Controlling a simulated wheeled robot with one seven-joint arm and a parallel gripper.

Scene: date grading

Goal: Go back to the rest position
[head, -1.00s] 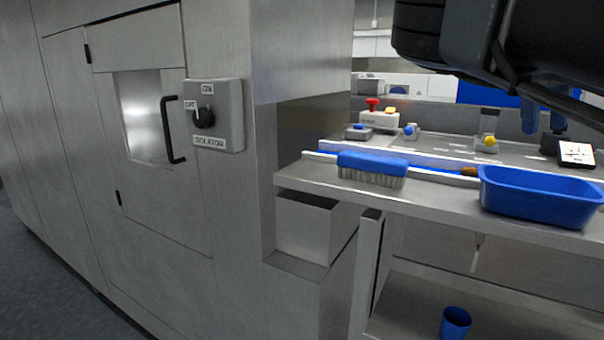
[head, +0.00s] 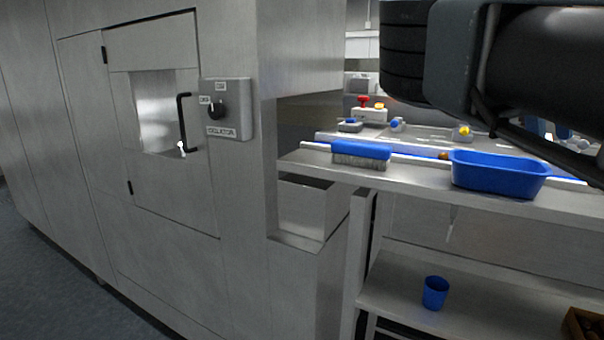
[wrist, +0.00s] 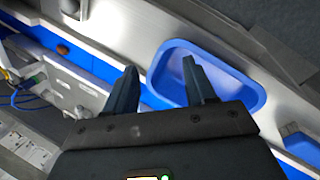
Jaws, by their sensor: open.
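My gripper (wrist: 159,67) shows in the wrist view with its two dark fingers apart and nothing between them. It is over the shelf area, with the blue tub (wrist: 258,95) beyond its fingertips; I cannot tell the height gap. In the head view my dark arm crosses the upper right, and the fingers are out of view there. The blue tub (head: 500,182) sits on the steel shelf (head: 410,178).
A blue brush (head: 361,150) lies on the shelf left of the tub. A brown date-like item (head: 443,156) is behind the shelf edge. A blue cup (head: 435,292) stands on the lower shelf. A steel cabinet with an isolator switch (head: 226,108) fills the left.

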